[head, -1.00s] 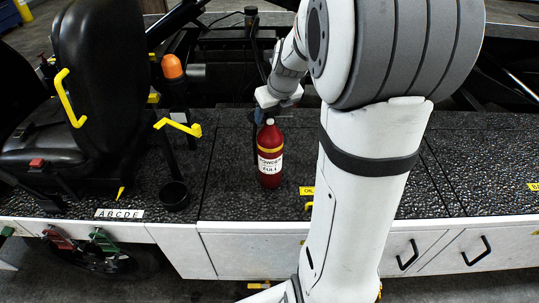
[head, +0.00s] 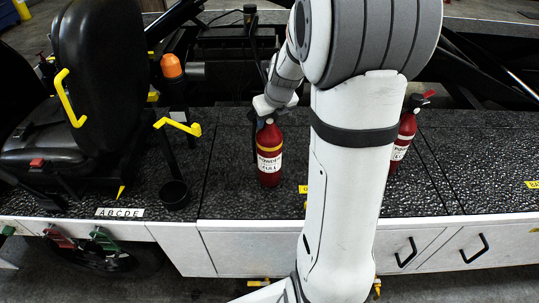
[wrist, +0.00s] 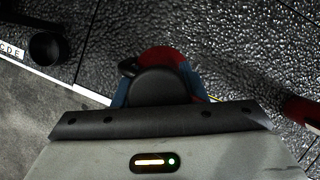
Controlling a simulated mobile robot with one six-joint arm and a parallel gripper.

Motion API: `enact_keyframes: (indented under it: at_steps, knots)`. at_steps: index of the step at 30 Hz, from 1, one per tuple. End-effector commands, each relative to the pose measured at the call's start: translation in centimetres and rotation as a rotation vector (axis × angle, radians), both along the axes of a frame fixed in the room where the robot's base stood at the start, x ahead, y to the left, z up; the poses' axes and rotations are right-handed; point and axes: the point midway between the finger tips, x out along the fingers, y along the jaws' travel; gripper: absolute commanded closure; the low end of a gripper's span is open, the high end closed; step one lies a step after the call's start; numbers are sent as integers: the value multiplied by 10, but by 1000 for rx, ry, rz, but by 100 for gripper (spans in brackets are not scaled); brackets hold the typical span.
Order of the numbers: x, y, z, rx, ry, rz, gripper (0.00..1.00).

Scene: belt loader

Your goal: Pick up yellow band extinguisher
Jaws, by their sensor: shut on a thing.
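The yellow band extinguisher (head: 269,163) is a red bottle with a yellow band and a white label. It stands upright on the black textured deck. My gripper (head: 267,117) is at its top and shut on it. In the wrist view, the blue-edged fingers of my gripper (wrist: 160,92) sit on either side of the extinguisher's red top (wrist: 165,55). A round black part hides much of the top there. The exact grip contact is hidden.
A second red extinguisher (head: 404,138) stands to the right, partly behind my arm; it also shows in the wrist view (wrist: 301,111). A black cup (head: 174,194), an orange beacon (head: 171,66) and a seat (head: 98,75) are on the left. The deck (head: 225,165) between is clear.

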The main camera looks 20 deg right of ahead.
Motion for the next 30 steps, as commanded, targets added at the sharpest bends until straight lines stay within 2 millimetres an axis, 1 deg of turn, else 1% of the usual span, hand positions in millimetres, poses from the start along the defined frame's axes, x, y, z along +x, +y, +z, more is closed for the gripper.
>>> enact_keyframes:
  at_steps: [1, 9, 21, 30]
  knots:
    - [0, 0, 0, 0, 0, 0, 78]
    - [0, 0, 0, 0, 0, 1, 100]
    - [0, 1, 0, -1, 1, 2, 100]
    - [1, 0, 5, -3, -5, 2, 100]
